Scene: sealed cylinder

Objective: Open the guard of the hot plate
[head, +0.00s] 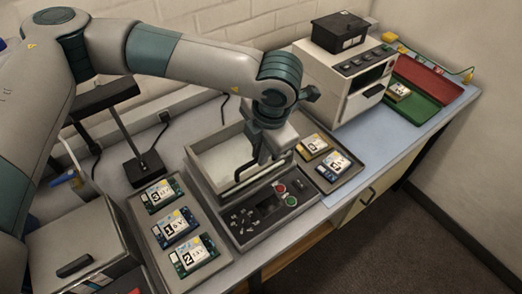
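The hot plate (222,222) stands in the middle of the bench, with a front panel of dark keys, a small screen and red and green buttons. Above its rear part is the pale guard (212,160) in a grey frame, with a dark bar handle along its front. It looks closed, though my arm covers part of it. My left gripper (268,158) points down at the right part of the handle. Its fingertips overlap the handle in the picture; whether they grip it is too small to tell. My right gripper is out of view.
A tray (165,248) with several labelled boards lies left of the hot plate, another tray (345,178) with two boards to its right. A white machine (335,75) carrying a black box stands behind right. Red (428,75) and green (418,103) trays lie far right.

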